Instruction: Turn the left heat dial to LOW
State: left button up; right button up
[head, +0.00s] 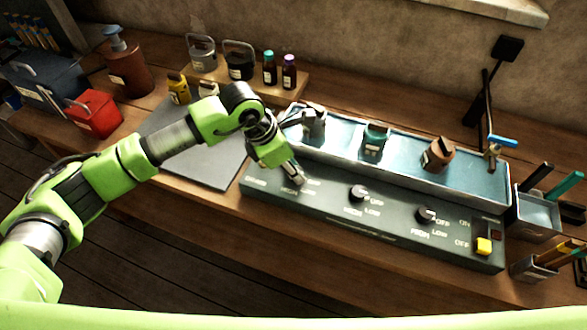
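A dark control panel (330,214) with white dial lettering runs along the front of the bench. My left gripper (298,181) points down at the left end of the panel, where the left heat dial sits. The gripper covers that dial and part of its lettering, so I cannot see its setting or whether the fingers touch it. I cannot tell whether the fingers are open or shut. The middle dial (358,193) and right dial (426,215) show, each with OFF, LOW and HIGH marks. My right gripper is not in view.
A long metal trough (405,143) behind the panel holds several small pots. A grey mat (205,160) lies left. Tool cups (538,216) stand right. A red box (94,114) is far left.

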pick_arm(q)
jog(key=m+b, duration=0.2)
jog(key=b, duration=0.1)
jog(key=m+g+b, duration=0.1)
jog(key=m+b, duration=0.1)
jog(key=b, duration=0.2)
jog(key=m+g+b, duration=0.1)
jog(key=m+b, duration=0.1)
jog(key=b, duration=0.1)
jog(key=shift+w+f+h, duration=0.15)
jog(key=shift+w+h, duration=0.15)
jog(key=shift+m+g+b, duration=0.5)
jog(key=shift+m+b, duration=0.6)
jog(key=shift+b, duration=0.1)
jog(key=shift+r, duration=0.2)
jog(key=o, duration=1.1)
